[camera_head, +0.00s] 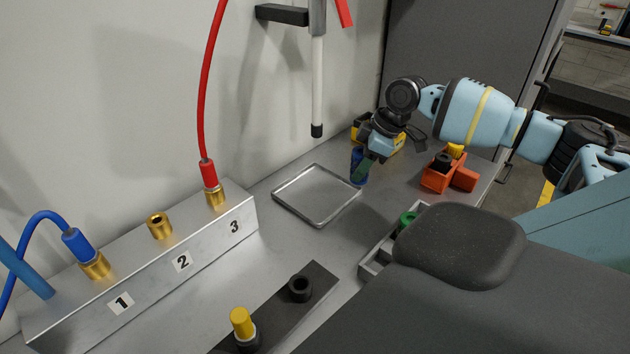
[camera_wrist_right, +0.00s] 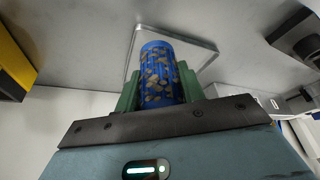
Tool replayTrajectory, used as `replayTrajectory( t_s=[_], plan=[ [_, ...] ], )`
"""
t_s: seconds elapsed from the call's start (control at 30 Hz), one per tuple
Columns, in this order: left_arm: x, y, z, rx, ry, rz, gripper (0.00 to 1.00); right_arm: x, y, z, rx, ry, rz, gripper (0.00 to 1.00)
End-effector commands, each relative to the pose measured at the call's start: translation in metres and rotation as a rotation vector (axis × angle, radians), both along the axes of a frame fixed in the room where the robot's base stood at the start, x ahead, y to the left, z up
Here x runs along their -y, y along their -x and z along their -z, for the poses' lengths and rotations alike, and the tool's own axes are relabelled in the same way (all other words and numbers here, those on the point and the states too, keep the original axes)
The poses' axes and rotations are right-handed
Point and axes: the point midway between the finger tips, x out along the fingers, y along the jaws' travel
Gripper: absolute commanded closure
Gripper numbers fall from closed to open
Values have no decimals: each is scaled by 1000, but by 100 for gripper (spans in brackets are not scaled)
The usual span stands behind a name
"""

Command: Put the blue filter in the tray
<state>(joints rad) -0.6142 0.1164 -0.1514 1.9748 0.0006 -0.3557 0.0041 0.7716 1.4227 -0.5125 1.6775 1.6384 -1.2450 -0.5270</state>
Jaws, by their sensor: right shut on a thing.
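The blue filter (camera_wrist_right: 160,75) is a blue cylinder with a mottled brown pattern. In the head view the blue filter (camera_head: 358,166) stands upright just right of the tray. My right gripper (camera_head: 366,166) is shut on it, and its green fingers (camera_wrist_right: 160,90) sit on both sides of it in the wrist view. I cannot tell whether the filter touches the table. The tray (camera_head: 290,187) is a shallow, empty, square metal tray on the table. Its corner also shows behind the filter in the wrist view (camera_wrist_right: 205,50). My left gripper is not in view.
A metal block (camera_head: 150,280) with numbered brass fittings and red and blue hoses stands at left. A divided holder with a green item (camera_head: 407,219) and a dark rack (camera_head: 318,277) are in front.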

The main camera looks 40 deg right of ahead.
Motion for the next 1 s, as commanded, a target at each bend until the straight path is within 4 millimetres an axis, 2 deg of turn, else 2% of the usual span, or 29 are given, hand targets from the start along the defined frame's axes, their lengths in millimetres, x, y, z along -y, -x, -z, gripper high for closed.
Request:
replayTrajectory(
  t_s=[0.03,0.3,0.77,1.0],
  plan=[
    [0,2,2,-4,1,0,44,-8,-9,4,5,-5,-3,88],
    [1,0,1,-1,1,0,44,-36,-45,26,6,-2,0,88],
    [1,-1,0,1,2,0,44,-48,-60,37,4,0,0,88],
    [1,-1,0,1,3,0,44,-62,-79,55,4,2,1,88]
  ],
)
